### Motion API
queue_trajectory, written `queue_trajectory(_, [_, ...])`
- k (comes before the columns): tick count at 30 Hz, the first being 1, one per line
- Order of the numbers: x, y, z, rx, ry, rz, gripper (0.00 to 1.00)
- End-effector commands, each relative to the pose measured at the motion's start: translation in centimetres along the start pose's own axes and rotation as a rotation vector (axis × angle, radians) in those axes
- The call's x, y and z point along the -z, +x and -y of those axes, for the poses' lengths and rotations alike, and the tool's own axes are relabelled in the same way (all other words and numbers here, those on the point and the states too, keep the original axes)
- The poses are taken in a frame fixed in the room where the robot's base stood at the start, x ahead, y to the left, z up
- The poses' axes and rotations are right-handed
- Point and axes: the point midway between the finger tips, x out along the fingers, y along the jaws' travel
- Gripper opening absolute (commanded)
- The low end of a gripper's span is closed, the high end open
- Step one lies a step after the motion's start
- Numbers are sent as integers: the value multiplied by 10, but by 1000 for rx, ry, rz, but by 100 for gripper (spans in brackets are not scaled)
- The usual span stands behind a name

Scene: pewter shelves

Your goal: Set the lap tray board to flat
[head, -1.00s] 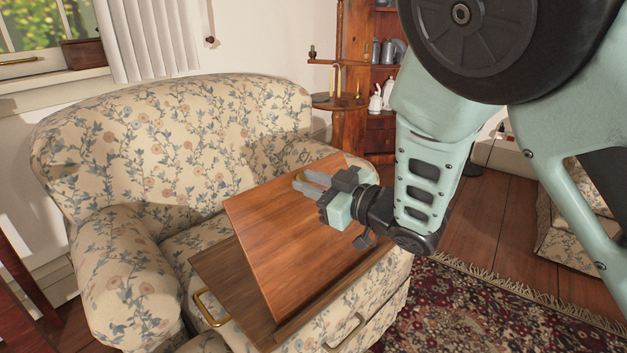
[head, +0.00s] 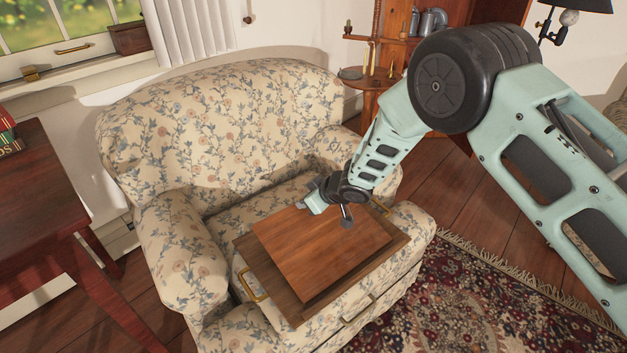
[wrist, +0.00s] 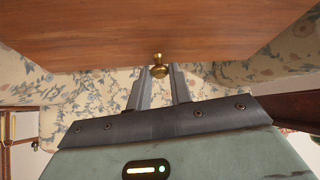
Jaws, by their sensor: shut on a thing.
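The lap tray board (head: 322,252) is a reddish-brown wooden panel on a darker wooden tray base (head: 393,243) on the armchair seat. The board lies low, close to level over the base; I cannot tell if a small gap remains under its far edge. My gripper (head: 306,203) is at the board's far edge. In the wrist view, my gripper (wrist: 160,82) is shut on a small brass knob (wrist: 160,68) at the edge of the board (wrist: 150,35). The far part of the base is hidden by the board and my arm.
The floral armchair (head: 215,135) has arms on both sides of the tray. Brass handles (head: 253,285) are on the tray's sides. A red-brown table (head: 50,190) with books stands at left, a wooden shelf (head: 445,60) behind. A patterned rug (head: 450,300) lies at right.

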Motion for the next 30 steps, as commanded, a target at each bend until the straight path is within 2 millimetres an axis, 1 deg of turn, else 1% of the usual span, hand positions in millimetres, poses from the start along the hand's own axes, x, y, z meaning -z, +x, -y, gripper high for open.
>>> queue_trajectory(1, [-5,8,0,0,2,-2,0])
queue_trajectory(3, [-9,17,0,0,1,-4,0])
queue_trajectory(6, [-15,28,0,-1,0,-5,0])
queue_trajectory(12, [-21,40,-1,-2,-2,-8,0])
queue_trajectory(18, [-22,44,0,-1,-2,-10,0])
queue_trajectory(29, [-23,45,0,-1,-3,-10,0])
queue_trajectory(30, [-23,45,0,-1,-3,-10,24])
